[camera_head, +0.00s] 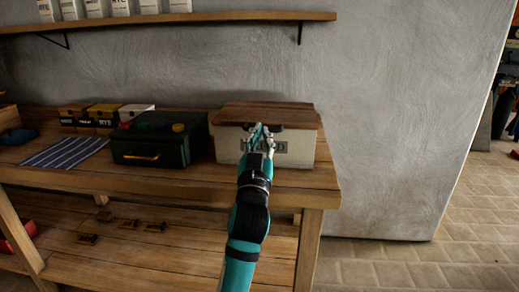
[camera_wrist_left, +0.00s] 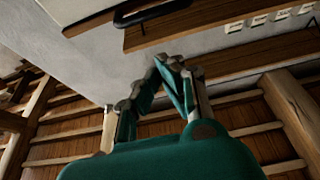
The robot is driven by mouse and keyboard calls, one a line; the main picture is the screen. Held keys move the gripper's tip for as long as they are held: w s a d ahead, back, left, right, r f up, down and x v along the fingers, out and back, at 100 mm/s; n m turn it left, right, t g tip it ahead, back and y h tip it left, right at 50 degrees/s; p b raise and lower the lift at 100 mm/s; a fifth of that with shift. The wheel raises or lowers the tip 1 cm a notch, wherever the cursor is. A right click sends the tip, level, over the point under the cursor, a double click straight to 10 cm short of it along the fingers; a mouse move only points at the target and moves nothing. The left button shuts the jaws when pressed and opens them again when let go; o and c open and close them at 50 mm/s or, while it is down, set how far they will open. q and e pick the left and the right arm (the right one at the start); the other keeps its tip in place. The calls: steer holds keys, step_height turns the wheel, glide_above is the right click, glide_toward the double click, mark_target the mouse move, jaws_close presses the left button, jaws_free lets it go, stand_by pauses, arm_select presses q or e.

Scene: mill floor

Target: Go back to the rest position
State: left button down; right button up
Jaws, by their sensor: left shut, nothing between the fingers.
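My left gripper (camera_head: 258,133) is in front of the cream box with the wooden lid in the head view, near the lid's front edge. Its fingers are shut with nothing between them. I cannot tell whether it touches the box. The gripper also shows in the left wrist view (camera_wrist_left: 160,62), fingertips together. The cream box (camera_head: 295,154) stands at the right end of the wooden bench, its brown lid (camera_head: 268,110) on top. The lettering on its front is partly hidden by the gripper. My right gripper is not in view.
The bench (camera_head: 190,185) also carries a dark green box (camera_head: 140,155), a striped cloth (camera_head: 64,152) and small boxes (camera_head: 104,113). A shelf (camera_head: 170,19) with white packages hangs above. Small wooden pieces lie on the lower shelf (camera_head: 180,250). Tiled floor (camera_head: 455,240) is clear at right.

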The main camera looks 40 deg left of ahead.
arm_select(q)
steer(key=shift+v, duration=1.8)
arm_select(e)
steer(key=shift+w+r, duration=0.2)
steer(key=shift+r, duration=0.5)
arm_select(q)
steer(key=shift+w+f, duration=0.1)
steer(key=shift+f, duration=0.05)
